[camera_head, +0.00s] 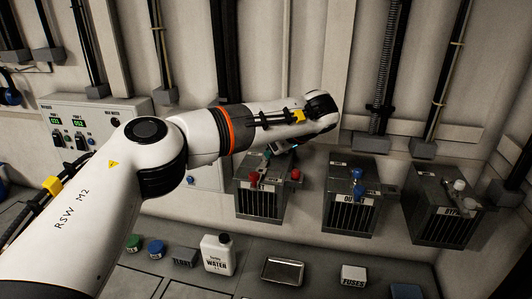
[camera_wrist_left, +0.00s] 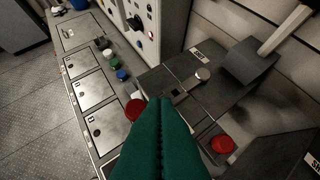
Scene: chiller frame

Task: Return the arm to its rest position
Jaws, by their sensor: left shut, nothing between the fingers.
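My left arm (camera_head: 120,180) is white with an orange ring and reaches from the lower left across the head view. My left gripper (camera_head: 268,153) is mostly hidden under its wrist, just above the leftmost grey valve box with red knobs (camera_head: 262,197). In the left wrist view the green fingers (camera_wrist_left: 160,104) are pressed together with nothing between them. They point over that box, with one red knob (camera_wrist_left: 222,144) to their right and another red knob (camera_wrist_left: 136,109) partly behind them on the left. My right gripper is not in view.
Valve boxes with blue knobs (camera_head: 357,182) and pale knobs (camera_head: 460,190) stand to the right. A control panel (camera_head: 100,125) is on the left wall. The ledge holds a white water jug (camera_head: 217,254), a metal tray (camera_head: 283,271) and a fuses box (camera_head: 353,276).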

